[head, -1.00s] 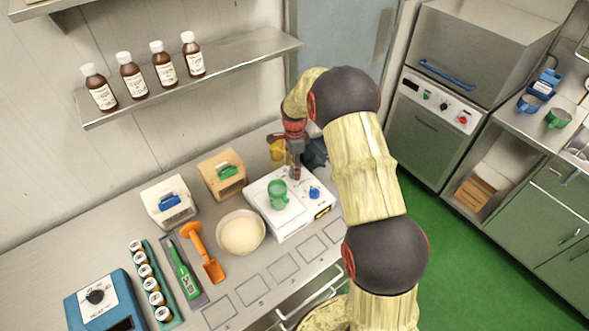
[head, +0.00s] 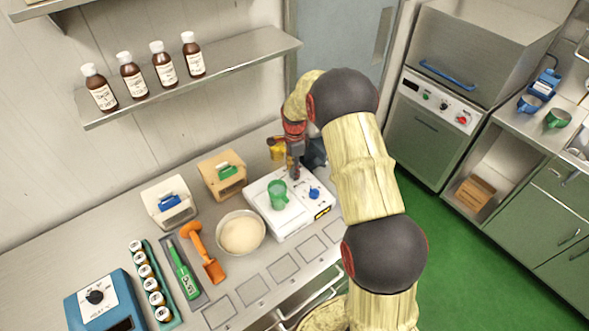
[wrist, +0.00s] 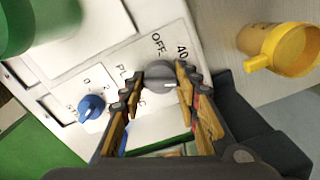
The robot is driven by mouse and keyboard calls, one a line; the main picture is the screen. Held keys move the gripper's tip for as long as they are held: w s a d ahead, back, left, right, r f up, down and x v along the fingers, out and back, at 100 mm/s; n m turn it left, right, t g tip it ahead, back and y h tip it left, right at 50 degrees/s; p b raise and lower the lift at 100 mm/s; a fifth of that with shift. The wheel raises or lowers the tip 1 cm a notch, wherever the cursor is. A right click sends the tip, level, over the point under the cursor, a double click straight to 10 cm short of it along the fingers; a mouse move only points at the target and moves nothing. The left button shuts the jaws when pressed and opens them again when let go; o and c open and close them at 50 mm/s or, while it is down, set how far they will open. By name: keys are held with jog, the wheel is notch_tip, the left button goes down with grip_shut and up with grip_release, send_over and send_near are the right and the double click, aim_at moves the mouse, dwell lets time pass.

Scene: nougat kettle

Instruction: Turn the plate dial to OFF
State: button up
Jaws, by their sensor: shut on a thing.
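The plate dial (wrist: 160,74) is a round grey knob on the white panel of the hot plate (head: 290,231). In the wrist view "OFF" is printed just above the dial and "40" to its upper right. A small pale mark shows on the dial's lower right, on the side away from OFF. My gripper (wrist: 160,84) is closed around the dial, one finger on each side. In the head view my gripper (head: 296,172) is at the back right of the hot plate and hides the dial.
A blue knob (wrist: 92,106) sits on the same panel, beside the gripper. A green mug (head: 278,195) stands on the plate. A yellow mug (wrist: 283,49) is close behind the gripper. A bowl (head: 241,233) stands left of the plate.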

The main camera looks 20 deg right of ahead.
jog(key=shift+c, duration=1.4)
jog(key=shift+n, duration=0.4)
jog(key=n, duration=0.3)
jog(key=shift+n, duration=0.4)
jog(key=n, duration=0.9)
jog(key=shift+b, duration=0.3)
jog(key=shift+w+r+n, duration=0.1)
jog(key=shift+n, duration=1.9)
jog(key=o, duration=1.2)
